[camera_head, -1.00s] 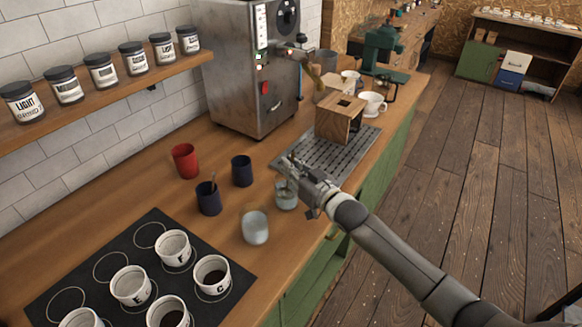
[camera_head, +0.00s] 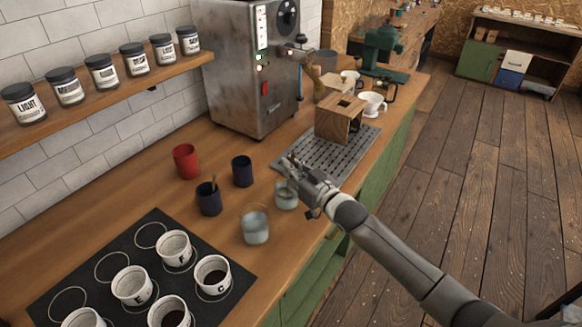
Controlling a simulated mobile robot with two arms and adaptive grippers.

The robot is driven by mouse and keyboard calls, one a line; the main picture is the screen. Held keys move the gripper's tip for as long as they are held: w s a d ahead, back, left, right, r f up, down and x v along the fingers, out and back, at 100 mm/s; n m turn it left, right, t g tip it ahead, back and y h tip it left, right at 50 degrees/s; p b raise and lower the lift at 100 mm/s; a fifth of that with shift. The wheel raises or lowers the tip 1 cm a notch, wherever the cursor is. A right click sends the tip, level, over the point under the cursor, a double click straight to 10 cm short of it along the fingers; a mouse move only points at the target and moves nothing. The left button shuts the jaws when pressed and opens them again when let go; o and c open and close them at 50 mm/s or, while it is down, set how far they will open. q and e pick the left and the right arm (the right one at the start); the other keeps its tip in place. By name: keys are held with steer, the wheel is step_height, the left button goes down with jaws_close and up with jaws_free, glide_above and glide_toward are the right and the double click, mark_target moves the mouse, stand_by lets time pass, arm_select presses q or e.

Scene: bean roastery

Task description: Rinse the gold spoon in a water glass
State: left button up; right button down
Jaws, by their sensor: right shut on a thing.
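My right gripper (camera_head: 290,170) is shut, with a thin brownish piece showing at its fingers. This looks like the gold spoon (camera_head: 293,158), but most of it is hidden by the fingers. The gripper is right above a clear water glass (camera_head: 286,198) on the counter, and its fingers cover part of the rim. I cannot tell whether the spoon's bowl is in the water. A second clear glass (camera_head: 255,229) stands nearer, to the left. My left gripper is not in view.
Dark blue cups (camera_head: 243,171) stand left of the glasses; one (camera_head: 208,201) holds a utensil. A red cup (camera_head: 186,161) is behind them. A black mat (camera_head: 212,303) with several white cups lies at front left. A drip tray (camera_head: 318,160) and a wooden stand (camera_head: 332,128) are beyond the gripper.

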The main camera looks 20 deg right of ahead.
steer(key=shift+r, duration=0.1)
step_height(320, 180, up, 9)
steer(key=p, duration=0.7)
steer(key=shift+f+p, duration=0.2)
steer(key=shift+p, duration=0.2)
stand_by(0.6)
step_height(320, 180, up, 4)
steer(key=p, duration=0.4)
steer(key=shift+f, duration=0.1)
